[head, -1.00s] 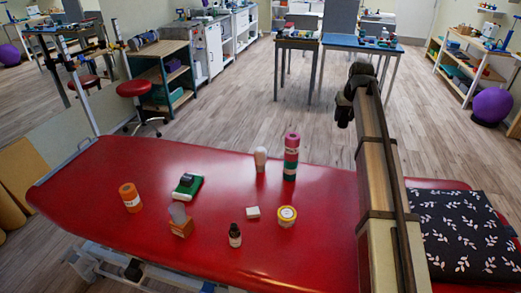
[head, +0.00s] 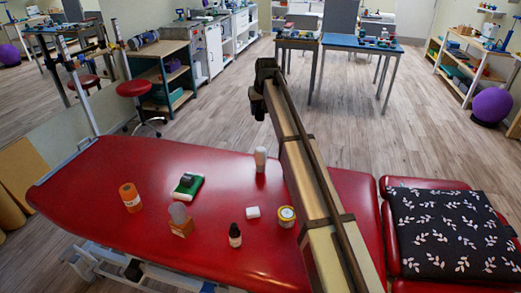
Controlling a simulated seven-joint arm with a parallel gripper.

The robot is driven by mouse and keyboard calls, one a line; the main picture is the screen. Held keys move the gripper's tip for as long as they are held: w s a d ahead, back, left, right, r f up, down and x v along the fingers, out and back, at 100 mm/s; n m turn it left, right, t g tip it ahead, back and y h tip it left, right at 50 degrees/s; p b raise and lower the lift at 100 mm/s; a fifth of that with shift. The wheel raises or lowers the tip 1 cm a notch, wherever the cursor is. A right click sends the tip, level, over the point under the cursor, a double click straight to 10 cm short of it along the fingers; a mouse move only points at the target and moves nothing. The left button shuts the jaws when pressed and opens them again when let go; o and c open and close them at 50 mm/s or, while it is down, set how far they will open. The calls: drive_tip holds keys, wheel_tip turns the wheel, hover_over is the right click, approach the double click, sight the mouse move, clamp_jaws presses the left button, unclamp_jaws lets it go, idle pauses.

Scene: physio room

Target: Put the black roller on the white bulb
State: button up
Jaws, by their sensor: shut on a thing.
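My gripper (head: 257,108) is at the far end of my raised arm, beyond the far edge of the red couch. It is shut on a dark thing, which I take for the black roller; gripper and roller are both dark and hard to tell apart. The white bulb (head: 260,154) stands upright near the couch's far edge, a little below the gripper in the picture and apart from it.
A patterned cushion (head: 450,230) lies right.

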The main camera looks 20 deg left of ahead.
hover_over(261, 149)
wheel_tip(261, 149, down, 14)
drive_tip(key=shift+w+a, duration=0.1)
drive_tip(key=shift+w, duration=0.05)
idle(0.6)
drive_tip(key=shift+f, duration=0.1)
drive_tip(key=o, duration=1.1)
drive_tip(key=v, duration=1.2)
